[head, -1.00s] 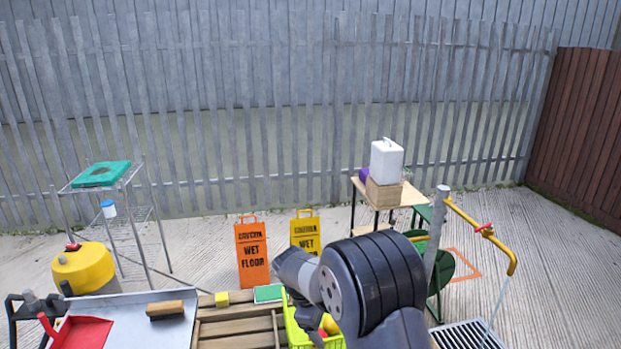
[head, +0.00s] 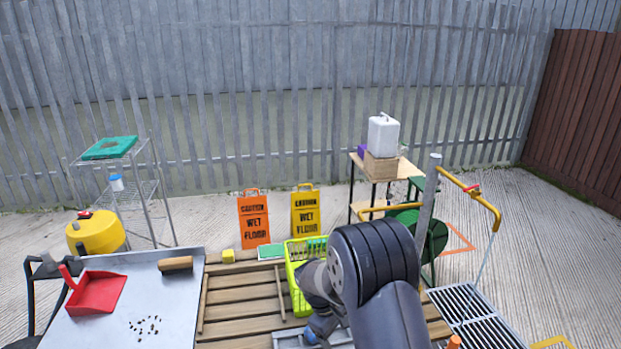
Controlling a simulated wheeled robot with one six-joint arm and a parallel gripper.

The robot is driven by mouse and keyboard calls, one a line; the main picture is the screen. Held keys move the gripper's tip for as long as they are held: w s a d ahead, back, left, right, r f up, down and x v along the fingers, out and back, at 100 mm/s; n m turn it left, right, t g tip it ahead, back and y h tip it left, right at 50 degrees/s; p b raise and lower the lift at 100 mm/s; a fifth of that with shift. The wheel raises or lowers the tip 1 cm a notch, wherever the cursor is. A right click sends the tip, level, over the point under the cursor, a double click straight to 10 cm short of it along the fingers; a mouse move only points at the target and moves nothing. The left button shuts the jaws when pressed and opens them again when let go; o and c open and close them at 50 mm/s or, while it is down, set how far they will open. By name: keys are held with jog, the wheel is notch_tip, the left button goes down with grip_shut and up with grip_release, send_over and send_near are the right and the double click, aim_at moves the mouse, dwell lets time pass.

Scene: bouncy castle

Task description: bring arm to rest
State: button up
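My arm (head: 375,262) shows at the lower centre right, its dark rounded joint in front of the slatted wooden bench. Its grey wrist links bend down and left toward the bottom edge, over the bench and beside the lime-green basket (head: 297,290). The end of the arm, where my gripper (head: 318,332) is, shows only in part near the bottom edge. Its fingers cannot be made out, nor whether it holds anything.
On the left a metal sheet (head: 150,290) bears a red dustpan (head: 97,292), a brush (head: 175,264) and dark crumbs (head: 145,326). Bench slats (head: 245,295) lie between. A yellow-handled post (head: 428,215) and grate (head: 475,310) stand right. Wet-floor signs (head: 254,220) are behind.

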jog(key=s+d+f+m+g+b, duration=0.1)
jog(key=s+d+f+m+b, duration=0.1)
jog(key=f, duration=0.5)
jog(key=s+d+f+m+g+y+b, duration=0.1)
jog(key=s+d+f+m+b, duration=0.2)
jog(key=f, duration=0.5)
jog(key=s+d+f+m+g+b, duration=0.1)
jog(key=s+d+f+m+b, duration=0.1)
jog(key=f, duration=0.6)
jog(key=s+m+b, duration=0.1)
jog(key=s+m, duration=0.1)
jog(key=s, duration=0.1)
jog(key=shift+s+d+b, duration=0.3)
jog(key=shift+d, duration=0.1)
jog(key=shift+r, duration=0.1)
